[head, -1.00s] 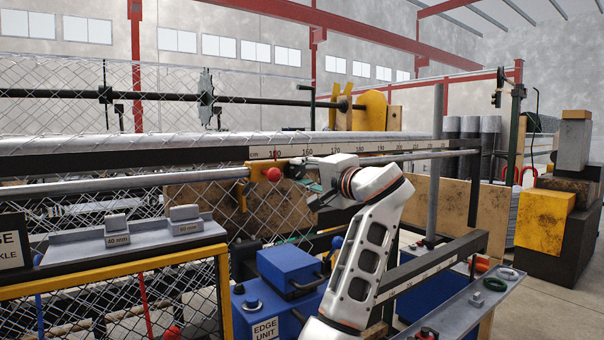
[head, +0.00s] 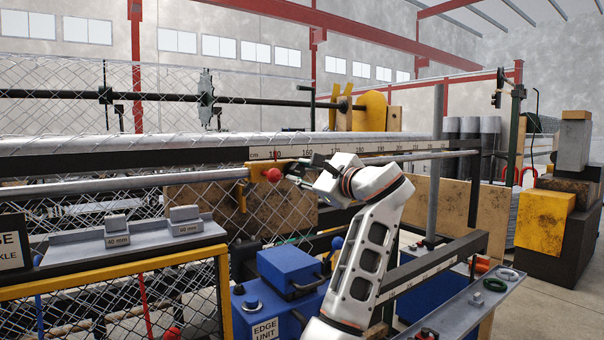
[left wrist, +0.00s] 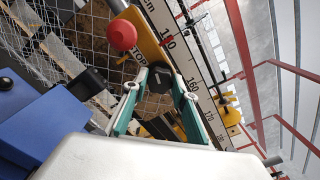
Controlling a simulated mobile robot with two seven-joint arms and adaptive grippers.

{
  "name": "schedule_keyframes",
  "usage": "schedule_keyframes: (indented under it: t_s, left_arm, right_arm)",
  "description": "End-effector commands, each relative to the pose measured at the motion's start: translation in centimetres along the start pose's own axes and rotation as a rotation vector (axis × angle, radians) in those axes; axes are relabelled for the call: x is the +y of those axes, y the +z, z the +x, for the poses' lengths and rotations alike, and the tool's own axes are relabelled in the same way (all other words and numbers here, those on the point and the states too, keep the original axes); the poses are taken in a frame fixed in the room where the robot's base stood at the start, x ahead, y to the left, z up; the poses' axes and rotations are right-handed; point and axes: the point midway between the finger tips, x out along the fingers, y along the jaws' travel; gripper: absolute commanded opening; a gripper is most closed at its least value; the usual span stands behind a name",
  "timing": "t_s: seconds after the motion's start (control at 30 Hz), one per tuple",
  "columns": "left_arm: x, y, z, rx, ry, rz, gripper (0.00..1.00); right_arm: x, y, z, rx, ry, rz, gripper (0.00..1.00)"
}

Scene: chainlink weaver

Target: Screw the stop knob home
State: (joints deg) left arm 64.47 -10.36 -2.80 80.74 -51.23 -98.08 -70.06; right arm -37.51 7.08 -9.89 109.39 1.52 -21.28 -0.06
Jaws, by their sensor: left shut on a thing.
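A yellow stop block (left wrist: 150,45) with a "STOP" label sits on the measuring rail. It also shows in the head view (head: 240,190). A round red knob (left wrist: 121,35) sticks out of it; it shows in the head view too (head: 273,175). A dark knob (left wrist: 158,80) sits at the block's lower end in the wrist view. My left gripper (left wrist: 157,82) has its green fingers closed around this dark knob. In the head view my left gripper (head: 297,170) is just right of the red knob, and the fingertips are partly hidden. My right gripper is not in view.
A ruler (head: 350,150) runs along the rail beside the stop. A wire mesh (head: 100,190) hangs at the left. A shelf with grey blocks (head: 130,240) and a blue edge unit (head: 288,268) stand in front. A grey tray (head: 480,300) is at the right.

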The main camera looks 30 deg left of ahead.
Motion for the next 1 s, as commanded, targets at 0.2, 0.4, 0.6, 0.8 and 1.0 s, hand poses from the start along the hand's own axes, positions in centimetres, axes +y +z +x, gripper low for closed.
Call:
schedule_keyframes:
  t_s: [0.2,0.4,0.6,0.8,1.0]
  left_arm:
    - [-0.05,-0.02,-0.01,0.0,0.0,0.207,0.06]
    - [-0.05,-0.02,0.0,0.0,0.001,0.389,0.06]
    - [-0.09,-0.06,0.01,0.0,0.0,0.543,0.06]
    - [-0.1,-0.06,0.01,-0.001,0.0,0.651,0.06]
    - [-0.09,-0.07,0.01,-0.001,0.001,0.712,0.06]
  right_arm:
    - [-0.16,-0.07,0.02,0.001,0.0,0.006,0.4]
    - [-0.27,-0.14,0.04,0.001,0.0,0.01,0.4]
    - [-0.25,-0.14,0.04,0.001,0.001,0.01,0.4]
    - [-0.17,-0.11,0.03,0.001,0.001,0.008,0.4]
    - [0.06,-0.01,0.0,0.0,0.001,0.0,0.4]
